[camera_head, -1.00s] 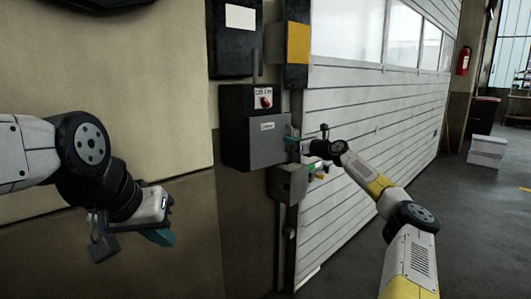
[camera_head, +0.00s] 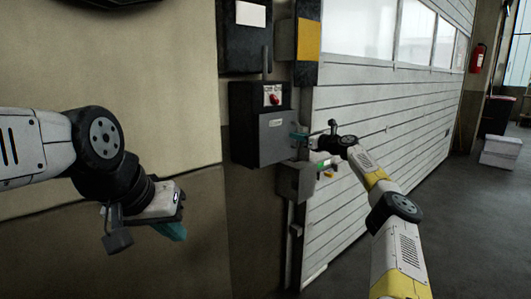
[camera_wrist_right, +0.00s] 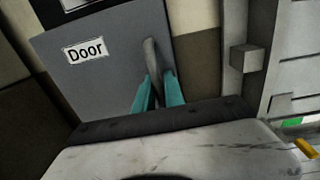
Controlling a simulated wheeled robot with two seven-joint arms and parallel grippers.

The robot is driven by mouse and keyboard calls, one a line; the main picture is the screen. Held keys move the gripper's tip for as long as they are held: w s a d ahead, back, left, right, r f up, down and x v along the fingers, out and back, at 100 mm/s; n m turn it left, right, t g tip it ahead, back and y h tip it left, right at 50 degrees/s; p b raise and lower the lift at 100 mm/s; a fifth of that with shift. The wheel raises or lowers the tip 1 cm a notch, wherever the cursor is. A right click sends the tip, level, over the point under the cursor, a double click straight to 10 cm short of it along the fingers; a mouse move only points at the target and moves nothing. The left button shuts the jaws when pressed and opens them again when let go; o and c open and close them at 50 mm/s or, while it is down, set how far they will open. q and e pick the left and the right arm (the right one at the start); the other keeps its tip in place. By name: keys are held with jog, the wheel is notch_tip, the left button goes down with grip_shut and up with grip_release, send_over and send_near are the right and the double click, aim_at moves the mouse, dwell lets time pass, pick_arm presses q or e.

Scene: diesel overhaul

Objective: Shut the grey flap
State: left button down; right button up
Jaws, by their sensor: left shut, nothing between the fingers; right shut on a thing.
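The grey flap (camera_head: 275,139) is on the front of a black wall box (camera_head: 243,125), under a red switch (camera_head: 275,99). In the right wrist view the flap (camera_wrist_right: 110,75) bears a white "Door" label and an upright grey handle (camera_wrist_right: 151,60). My right gripper (camera_head: 298,134) is at the flap's right side. In the wrist view its teal fingers (camera_wrist_right: 158,92) are shut on the handle, one on each side. I cannot tell whether the flap sits flush with the box. My left gripper (camera_head: 172,231) is shut and empty, low at the left, away from the box.
A smaller grey box (camera_head: 296,181) is just below the flap, near my right wrist. A white slatted roller door (camera_head: 400,130) lies behind my right arm. A beige wall (camera_head: 160,50) is at the left. The floor at right is open.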

jog(key=o, duration=0.5)
jog(key=shift+w+d+r, duration=0.1)
jog(key=shift+d, duration=0.05)
jog(key=shift+o, duration=0.2)
jog(key=shift+d, duration=0.2)
jog(key=o, duration=1.2)
jog(key=shift+v, duration=1.25)
jog(key=v, duration=0.3)
jog(key=shift+s+d, duration=0.15)
jog(key=shift+s, duration=0.3)
